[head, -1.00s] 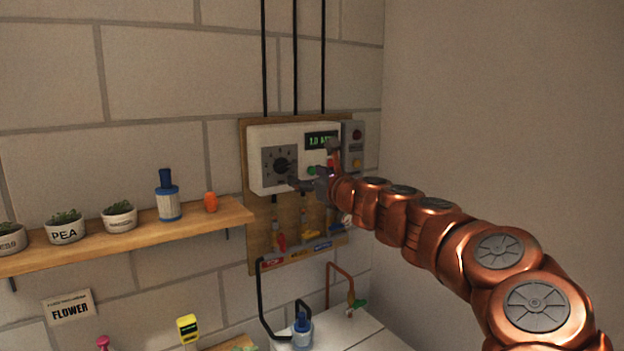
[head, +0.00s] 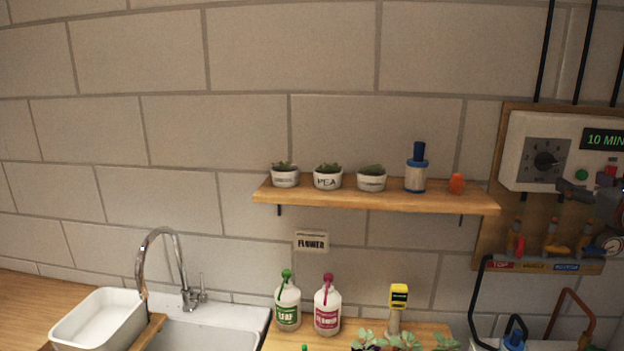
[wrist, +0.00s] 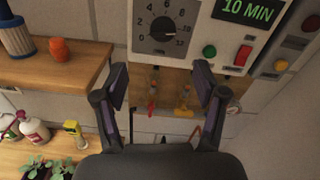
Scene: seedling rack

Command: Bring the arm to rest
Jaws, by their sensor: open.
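My gripper (wrist: 160,95) is open and empty in the wrist view, its two dark fingers spread in front of the lower edge of the white control box (wrist: 205,62). In the head view my gripper (head: 592,197) shows at the right edge, partly cut off, in front of the lower right of the control box (head: 515,150). The box has a dark dial (wrist: 163,28), a green button (wrist: 210,51), a red button (wrist: 243,56) and a display (wrist: 247,10) reading "10 MIN". Most of my arm is outside the head view.
A wooden shelf (head: 400,199) holds several small pots, a blue-capped filter and an orange item. Coloured valves (head: 551,243) sit below the box. A sink (head: 220,325), white basin (head: 95,325), two bottles, a yellow meter (head: 399,296) and seedlings are lower down. The wall above the shelf is clear.

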